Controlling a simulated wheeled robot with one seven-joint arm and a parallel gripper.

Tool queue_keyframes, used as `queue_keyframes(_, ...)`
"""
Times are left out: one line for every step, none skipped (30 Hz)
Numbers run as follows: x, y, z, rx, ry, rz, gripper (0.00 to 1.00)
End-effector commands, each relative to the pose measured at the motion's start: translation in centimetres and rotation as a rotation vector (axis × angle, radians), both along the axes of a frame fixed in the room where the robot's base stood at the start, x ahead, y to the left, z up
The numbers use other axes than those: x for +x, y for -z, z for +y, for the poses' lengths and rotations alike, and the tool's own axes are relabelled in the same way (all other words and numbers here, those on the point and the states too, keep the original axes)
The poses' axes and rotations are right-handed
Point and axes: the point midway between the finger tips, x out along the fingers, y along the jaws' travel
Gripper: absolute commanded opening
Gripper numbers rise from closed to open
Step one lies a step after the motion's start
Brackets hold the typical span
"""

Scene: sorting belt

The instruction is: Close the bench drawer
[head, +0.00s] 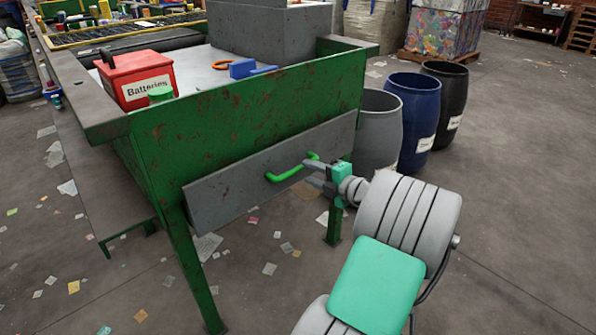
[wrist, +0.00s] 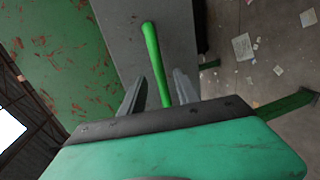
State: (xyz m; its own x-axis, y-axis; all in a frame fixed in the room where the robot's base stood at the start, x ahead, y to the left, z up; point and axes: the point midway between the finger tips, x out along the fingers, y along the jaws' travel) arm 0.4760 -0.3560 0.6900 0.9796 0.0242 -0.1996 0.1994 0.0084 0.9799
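The bench drawer shows as a grey, scuffed front panel (head: 235,187) on the near side of the green bench. A bright green bar handle (head: 285,174) is fixed across its middle. The panel looks close to the bench face; I cannot tell exactly how far out it stands. My gripper (head: 308,172) is at the right end of the handle. In the wrist view the green handle (wrist: 151,48) runs between my two fingers, with a gap visible on each side, so the gripper is open around it.
A red batteries box (head: 140,78), a blue tool (head: 243,69) and an orange ring lie on the bench top. Grey, blue (head: 416,105) and black barrels stand right of the bench. Bench legs (head: 190,265) stand below the drawer. The littered floor in front is otherwise open.

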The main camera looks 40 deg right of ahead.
Motion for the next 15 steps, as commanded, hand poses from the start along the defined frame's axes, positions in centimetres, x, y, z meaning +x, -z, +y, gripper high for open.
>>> queue_keyframes(1.3, 0.4, 0.4, 0.000, -0.009, 0.001, 0.38)
queue_keyframes(1.9, 0.5, 0.5, 0.000, -0.010, 0.001, 0.38)
queue_keyframes(2.7, 0.7, 0.6, 0.000, -0.011, 0.001, 0.38)
queue_keyframes(3.2, 0.8, 0.6, 0.000, -0.011, 0.001, 0.38)
queue_keyframes(3.7, 0.9, 0.6, 0.001, -0.012, 0.002, 0.38)
queue_keyframes(4.1, 0.9, 0.6, 0.001, -0.010, 0.002, 0.38)
queue_keyframes(4.4, 1.0, 0.5, 0.001, -0.009, 0.002, 0.38)
queue_keyframes(4.7, 1.0, 0.5, 0.001, -0.009, 0.002, 0.38)
queue_keyframes(4.8, 1.0, 0.5, 0.001, -0.008, 0.002, 0.38)
queue_keyframes(4.9, 1.0, 0.5, 0.000, -0.007, 0.002, 0.38)
queue_keyframes(4.9, 1.0, 0.5, 0.001, -0.006, 0.002, 0.38)
queue_keyframes(4.9, 1.0, 0.4, 0.001, -0.006, 0.002, 0.38)
queue_keyframes(4.9, 1.0, 0.4, 0.001, -0.005, 0.002, 0.38)
queue_keyframes(4.9, 1.0, 0.4, 0.001, -0.005, 0.002, 0.38)
queue_keyframes(4.9, 0.9, 0.4, 0.001, -0.005, 0.002, 0.38)
